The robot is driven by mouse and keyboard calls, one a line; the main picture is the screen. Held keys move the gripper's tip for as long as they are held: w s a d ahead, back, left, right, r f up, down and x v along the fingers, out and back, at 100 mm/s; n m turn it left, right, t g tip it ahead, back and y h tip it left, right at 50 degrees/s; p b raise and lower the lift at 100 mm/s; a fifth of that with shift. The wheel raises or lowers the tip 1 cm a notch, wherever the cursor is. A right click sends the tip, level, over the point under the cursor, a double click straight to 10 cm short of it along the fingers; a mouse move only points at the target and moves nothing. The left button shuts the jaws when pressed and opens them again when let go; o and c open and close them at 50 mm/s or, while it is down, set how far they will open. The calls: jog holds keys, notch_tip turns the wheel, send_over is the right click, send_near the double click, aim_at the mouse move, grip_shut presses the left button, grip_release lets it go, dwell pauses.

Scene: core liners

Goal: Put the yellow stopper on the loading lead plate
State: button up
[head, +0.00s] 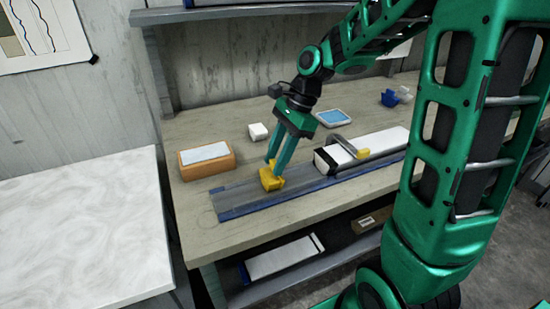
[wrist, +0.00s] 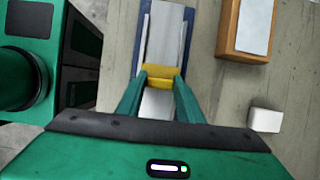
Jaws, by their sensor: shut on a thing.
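The yellow stopper (head: 271,181) is a small block between the fingertips of my gripper (head: 275,165). My gripper is shut on it, and the stopper also shows in the wrist view (wrist: 160,71) between the two green fingers (wrist: 160,85). The grey loading lead plate (head: 238,199) is a long channel with blue edges on the bench; its grey bed shows in the wrist view (wrist: 166,35). The stopper is over the plate's left part. I cannot tell whether it touches the plate.
A white liner (head: 380,145) lies along the track to the right, under a grey bracket (head: 343,145). An orange block (head: 206,160), a small white block (head: 258,132) and a blue tray (head: 333,117) stand behind. A white-topped counter (head: 85,225) is at left.

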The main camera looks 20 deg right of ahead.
jog(key=o, duration=1.3)
jog(key=v, duration=1.2)
jog(key=s+d+f+n+h, duration=0.1)
jog(key=s+d+f+n, duration=0.2)
jog(key=s, duration=0.4)
jog(key=s+d+f+n+h, duration=0.1)
jog(key=s+d+f+n, duration=0.2)
jog(key=s, duration=0.5)
jog(key=s+d+f+n+h, duration=0.2)
jog(key=s+d+f+n, duration=0.2)
jog(key=s, duration=0.4)
jog(key=shift+s+d+n, duration=0.15)
jog(key=shift+d+n, duration=0.4)
jog(key=shift+n, duration=0.25)
